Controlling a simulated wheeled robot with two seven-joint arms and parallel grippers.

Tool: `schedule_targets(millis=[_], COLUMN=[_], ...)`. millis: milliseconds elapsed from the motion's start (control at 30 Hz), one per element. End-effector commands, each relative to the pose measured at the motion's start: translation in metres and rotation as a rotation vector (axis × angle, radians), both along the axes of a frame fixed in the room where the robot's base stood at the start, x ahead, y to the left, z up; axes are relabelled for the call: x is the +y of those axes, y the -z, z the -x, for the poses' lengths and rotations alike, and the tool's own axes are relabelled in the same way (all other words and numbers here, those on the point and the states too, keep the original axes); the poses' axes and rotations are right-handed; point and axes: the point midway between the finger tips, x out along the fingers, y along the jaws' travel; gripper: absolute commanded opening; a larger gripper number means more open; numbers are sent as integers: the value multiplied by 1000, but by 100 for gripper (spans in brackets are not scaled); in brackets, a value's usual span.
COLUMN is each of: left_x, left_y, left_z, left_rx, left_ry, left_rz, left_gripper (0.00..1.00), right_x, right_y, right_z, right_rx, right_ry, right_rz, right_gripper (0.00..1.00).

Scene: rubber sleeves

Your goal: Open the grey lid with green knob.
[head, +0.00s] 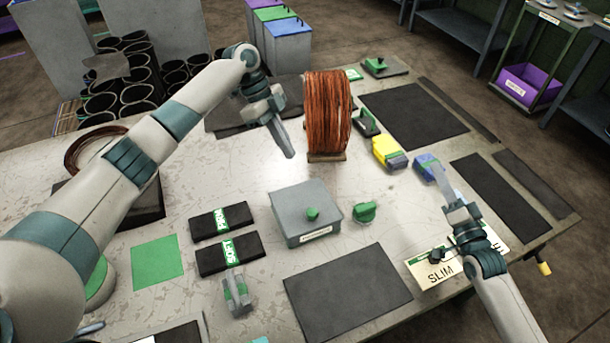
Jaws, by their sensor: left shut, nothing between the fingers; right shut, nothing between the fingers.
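A grey box with a grey lid (297,202) stands on the table near the middle. A round green knob (313,214) sits on top of the lid. The lid looks closed, and a white label is on the box's front face. My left gripper (289,152) is shut and empty, above the table behind the box, apart from it. My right gripper (439,178) is shut and empty, to the right of the box, close to a blue block (426,165). I cannot tell whether it touches the block.
A loose green knob-like piece (365,211) lies just right of the box. A copper wire spool (328,115) stands behind. Two black labelled packs (221,221) lie left, and a dark mat (347,291) lies in front. A yellow block (388,151) is at the back right.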

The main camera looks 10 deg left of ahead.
Motion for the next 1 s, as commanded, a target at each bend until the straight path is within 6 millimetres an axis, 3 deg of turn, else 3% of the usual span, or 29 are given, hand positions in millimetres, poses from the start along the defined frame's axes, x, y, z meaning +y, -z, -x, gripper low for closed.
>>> schedule_targets(millis=[33,300,400,500,700,1000], left_x=[0,0,0,0,0,0], left_y=[0,0,0,0,0,0], left_z=[0,0,0,0,0,0], left_rx=[0,0,0,0,0,0], left_ry=[0,0,0,0,0,0], left_rz=[0,0,0,0,0,0], left_gripper=[0,0,0,0,0,0], right_x=[25,162,201,228,250,250], right_y=[9,39,41,39,36,36], right_z=[15,111,143,166,185,185], right_rx=[19,129,161,183,200,200], right_ry=[-32,-207,-260,-297,-329,-329], right_rz=[-58,-406,-511,-589,-654,-655], right_gripper=[0,0,0,0,0,0])
